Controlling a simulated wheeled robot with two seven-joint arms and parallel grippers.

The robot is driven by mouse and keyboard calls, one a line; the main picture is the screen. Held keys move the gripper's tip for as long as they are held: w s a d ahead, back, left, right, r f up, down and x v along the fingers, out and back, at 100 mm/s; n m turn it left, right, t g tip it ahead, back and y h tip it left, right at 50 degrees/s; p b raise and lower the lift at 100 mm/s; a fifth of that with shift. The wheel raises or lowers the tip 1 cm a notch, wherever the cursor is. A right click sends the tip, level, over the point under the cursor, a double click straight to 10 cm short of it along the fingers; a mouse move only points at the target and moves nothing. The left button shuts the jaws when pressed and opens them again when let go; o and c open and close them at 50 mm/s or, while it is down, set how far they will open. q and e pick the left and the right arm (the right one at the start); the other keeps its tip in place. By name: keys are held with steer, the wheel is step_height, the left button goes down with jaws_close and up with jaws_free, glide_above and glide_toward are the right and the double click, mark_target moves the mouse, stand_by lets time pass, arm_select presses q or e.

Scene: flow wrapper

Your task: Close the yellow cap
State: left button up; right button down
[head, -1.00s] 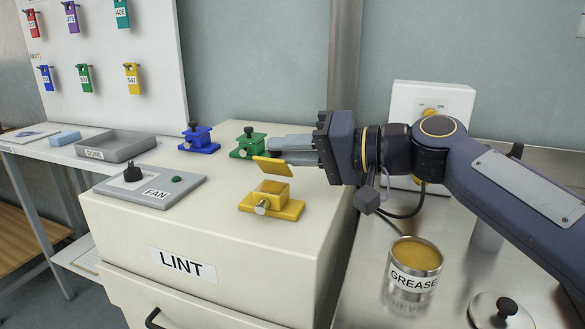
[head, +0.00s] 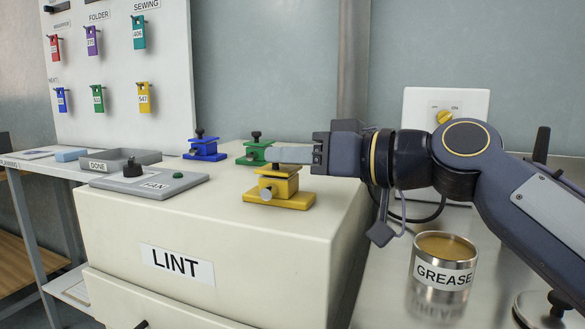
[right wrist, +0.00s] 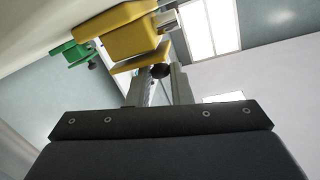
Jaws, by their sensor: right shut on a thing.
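The yellow cap (head: 276,170) lies about level on top of the yellow block (head: 280,186), whose base plate rests on the cream LINT box. My right gripper (head: 285,155) reaches in from the right just above the cap. In the right wrist view, its two fingers (right wrist: 160,82) are shut on the cap's dark knob (right wrist: 160,71), with the yellow cap (right wrist: 140,63) just beyond. The fingers hide the knob in the head view. A round silver screw (head: 265,193) is on the front of the yellow block. My left gripper is out of view.
A green capped block (head: 255,153) stands close behind the fingers, with a blue one (head: 205,148) to its left. The FAN panel (head: 148,184) lies at the box's left. A GREASE tin (head: 443,262) stands right of the box, below my right arm.

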steer(key=shift+f, duration=0.15)
steer(key=shift+n, duration=0.3)
steer(key=c, duration=1.6)
jaws_free()
steer(key=v, duration=0.7)
steer(key=shift+s+d+b, duration=0.2)
steer(key=shift+d+b, duration=0.1)
